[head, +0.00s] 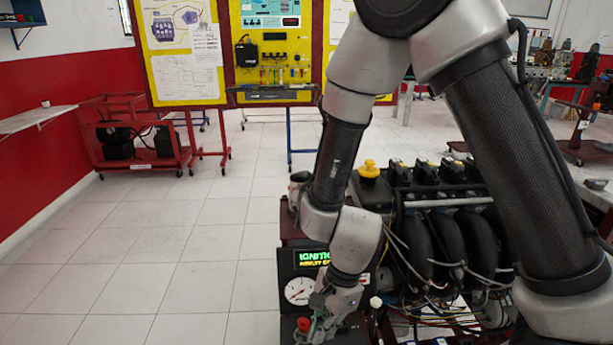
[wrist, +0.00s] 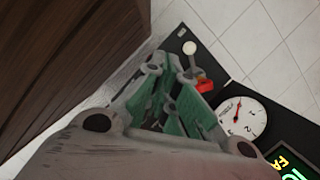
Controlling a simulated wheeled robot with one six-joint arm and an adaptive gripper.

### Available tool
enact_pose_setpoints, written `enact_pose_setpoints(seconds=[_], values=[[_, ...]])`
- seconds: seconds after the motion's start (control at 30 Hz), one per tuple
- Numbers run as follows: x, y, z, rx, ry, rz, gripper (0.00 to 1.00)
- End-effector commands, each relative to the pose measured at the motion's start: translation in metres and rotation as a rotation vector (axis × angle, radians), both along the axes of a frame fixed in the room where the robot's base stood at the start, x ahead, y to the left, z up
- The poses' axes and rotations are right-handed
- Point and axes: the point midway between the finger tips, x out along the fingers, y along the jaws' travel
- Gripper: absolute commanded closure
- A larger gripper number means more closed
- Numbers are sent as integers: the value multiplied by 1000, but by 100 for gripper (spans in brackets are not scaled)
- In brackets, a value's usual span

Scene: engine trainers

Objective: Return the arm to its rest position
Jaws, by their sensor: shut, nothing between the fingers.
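My gripper (head: 316,328) is at the lower middle of the head view, low over the front of the engine trainer's control panel (head: 285,262). It also shows in the wrist view (wrist: 172,66), with its fingers pointing at the panel. The fingers are shut and hold nothing. A red knob (head: 303,324) is close by the fingertips; it also shows in the wrist view (wrist: 204,86). I cannot tell whether they touch. My arm reaches down from the upper right, bent at the elbow.
The panel carries a round white gauge (head: 299,291) and a lit ignition display (head: 313,258). The engine (head: 445,230), with a yellow cap (head: 369,168) and loose wires, stands right of my gripper. A red cart (head: 140,160) stands at the back left. The tiled floor on the left is clear.

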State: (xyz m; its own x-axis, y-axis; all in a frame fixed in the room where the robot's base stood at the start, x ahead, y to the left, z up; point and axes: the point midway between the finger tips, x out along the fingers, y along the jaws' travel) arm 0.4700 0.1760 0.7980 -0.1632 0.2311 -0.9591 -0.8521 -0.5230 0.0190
Motion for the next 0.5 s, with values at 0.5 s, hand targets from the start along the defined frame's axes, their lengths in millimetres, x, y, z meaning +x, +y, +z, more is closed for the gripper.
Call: enact_pose_setpoints(seconds=[0.5], values=[[11,-125,156,154,-149,1118,100]])
